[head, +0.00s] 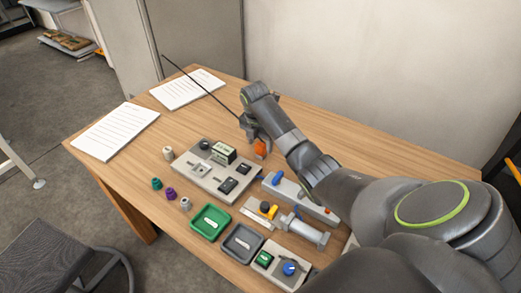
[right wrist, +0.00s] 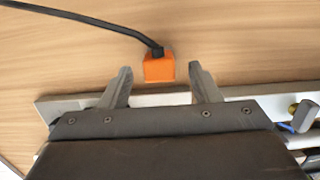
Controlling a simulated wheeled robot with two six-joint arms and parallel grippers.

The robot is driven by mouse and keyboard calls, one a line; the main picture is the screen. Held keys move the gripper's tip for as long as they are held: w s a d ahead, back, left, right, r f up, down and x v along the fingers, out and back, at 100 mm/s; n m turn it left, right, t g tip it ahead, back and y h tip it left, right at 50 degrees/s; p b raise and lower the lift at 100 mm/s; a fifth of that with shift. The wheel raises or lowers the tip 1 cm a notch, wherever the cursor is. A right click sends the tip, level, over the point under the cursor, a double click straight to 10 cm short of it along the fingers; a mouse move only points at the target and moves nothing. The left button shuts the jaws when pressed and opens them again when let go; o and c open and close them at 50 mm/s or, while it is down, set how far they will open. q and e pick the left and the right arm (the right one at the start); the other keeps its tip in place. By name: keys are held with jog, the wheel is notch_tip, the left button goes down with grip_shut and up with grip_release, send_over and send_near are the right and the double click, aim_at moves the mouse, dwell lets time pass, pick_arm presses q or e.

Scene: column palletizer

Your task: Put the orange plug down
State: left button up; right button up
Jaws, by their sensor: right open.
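Neither finger appears to touch the plug. My left gripper is not in view.
A green tray (head: 197,225) and a grey tray (head: 231,252) stand at the front edge. Several small knobs lie left of the panel, near a purple one (head: 170,194). Paper sheets (head: 115,131) lie at the left. The table behind the plug is clear toward the wall.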

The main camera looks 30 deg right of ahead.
aim_at(260, 145)
jog(key=shift+d+f, duration=0.15)
jog(key=shift+f, duration=1.15)
jog(key=c, duration=1.2)
jog(key=shift+w+r, duration=0.1)
jog(key=shift+r, duration=0.05)
notch_tip(260, 145, up, 10)
jog(key=shift+f+b, duration=0.1)
jog(key=shift+b, duration=0.35)
